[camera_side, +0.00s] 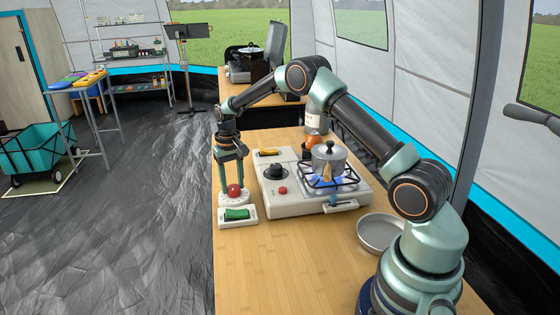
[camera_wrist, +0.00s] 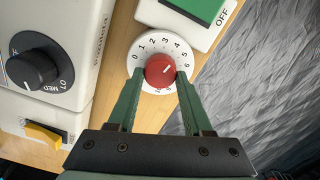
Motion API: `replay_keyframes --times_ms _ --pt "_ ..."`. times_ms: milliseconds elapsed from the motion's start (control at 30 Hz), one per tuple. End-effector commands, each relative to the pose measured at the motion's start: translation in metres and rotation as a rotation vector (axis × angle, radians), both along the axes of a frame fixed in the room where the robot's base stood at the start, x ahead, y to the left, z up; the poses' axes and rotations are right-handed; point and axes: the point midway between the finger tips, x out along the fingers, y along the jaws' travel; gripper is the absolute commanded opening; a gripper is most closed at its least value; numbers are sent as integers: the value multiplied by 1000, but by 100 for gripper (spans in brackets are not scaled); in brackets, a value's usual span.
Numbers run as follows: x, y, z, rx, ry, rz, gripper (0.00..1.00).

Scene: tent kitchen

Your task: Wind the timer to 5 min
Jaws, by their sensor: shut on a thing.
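The timer is a white round dial (camera_wrist: 142,38) with a red knob (camera_wrist: 160,70) at its centre; numbers run around its rim. A small pale mark on the knob points to the upper right, roughly toward 4 or 5; I cannot read it exactly. In the side view the red knob (camera_side: 235,190) sits near the left edge of the wooden table. My gripper (camera_wrist: 160,78) is shut on the red knob, one green finger on each side. In the side view my gripper (camera_side: 233,188) reaches straight down over the timer.
A white plate with a green switch (camera_side: 237,214) lies in front of the timer. The stove (camera_side: 292,206) stands right of it, with a black dial, a red button and a pot (camera_side: 329,158) over blue flames. A metal pan (camera_side: 380,236) lies to the right.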

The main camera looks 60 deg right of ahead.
Motion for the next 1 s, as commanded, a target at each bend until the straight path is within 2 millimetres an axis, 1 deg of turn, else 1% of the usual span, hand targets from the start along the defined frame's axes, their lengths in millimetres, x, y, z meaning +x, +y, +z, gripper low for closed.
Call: replay_keyframes --times_ms 33,300,500,700,1000 --pt "-1 5 -2 2 9 -31 0" --pt "-1 4 -2 -1 21 -234 0" --pt "-1 4 -2 -2 27 -329 0" --pt "-1 4 -2 -4 30 -378 0" --pt "-1 4 -2 -3 31 -391 0"
